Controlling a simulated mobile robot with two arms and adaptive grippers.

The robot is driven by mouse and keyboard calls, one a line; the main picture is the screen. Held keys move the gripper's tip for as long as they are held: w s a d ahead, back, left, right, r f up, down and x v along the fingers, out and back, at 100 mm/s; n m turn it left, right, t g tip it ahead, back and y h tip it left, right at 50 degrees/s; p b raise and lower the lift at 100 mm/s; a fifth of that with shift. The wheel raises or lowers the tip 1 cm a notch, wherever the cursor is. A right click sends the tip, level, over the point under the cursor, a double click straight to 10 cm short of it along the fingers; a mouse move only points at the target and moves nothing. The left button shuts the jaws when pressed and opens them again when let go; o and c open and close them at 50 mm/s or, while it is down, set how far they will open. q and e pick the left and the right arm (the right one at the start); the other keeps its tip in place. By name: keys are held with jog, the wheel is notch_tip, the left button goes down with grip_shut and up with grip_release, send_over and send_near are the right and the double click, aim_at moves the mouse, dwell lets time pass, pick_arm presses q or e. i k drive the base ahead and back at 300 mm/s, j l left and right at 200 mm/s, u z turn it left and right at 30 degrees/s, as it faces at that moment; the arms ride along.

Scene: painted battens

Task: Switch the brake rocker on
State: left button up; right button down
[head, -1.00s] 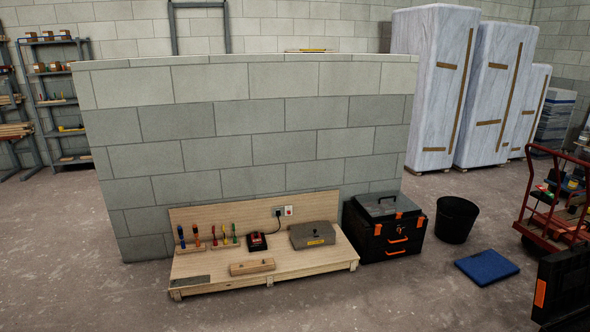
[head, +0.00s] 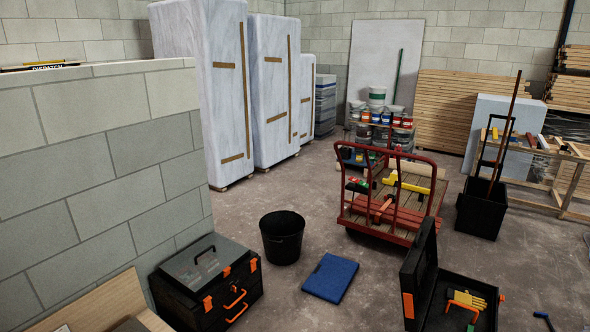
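I cannot make out a brake rocker anywhere in the head view. A red trolley (head: 372,233) with tube handles stands on the floor right of centre, with tools and red pieces lying on its deck. No switch can be told on it at this size. Neither of my grippers is in view.
An open black case (head: 424,270) holds yellow gloves. A block wall (head: 100,170) closes the left; wrapped tall units (head: 273,90) stand behind. Floor between bucket and trolley is clear.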

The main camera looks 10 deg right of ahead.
aim_at(352, 179)
jog(key=i+l, duration=0.15)
jog(key=i, duration=0.45)
jog(key=i+l, duration=0.2)
jog(key=i, duration=0.4)
jog(key=i+l, duration=0.15)
jog(key=i, duration=0.45)
jog(key=i+l+u, duration=0.7)
jog(key=i+l, duration=0.1)
jog(key=i, duration=0.1)
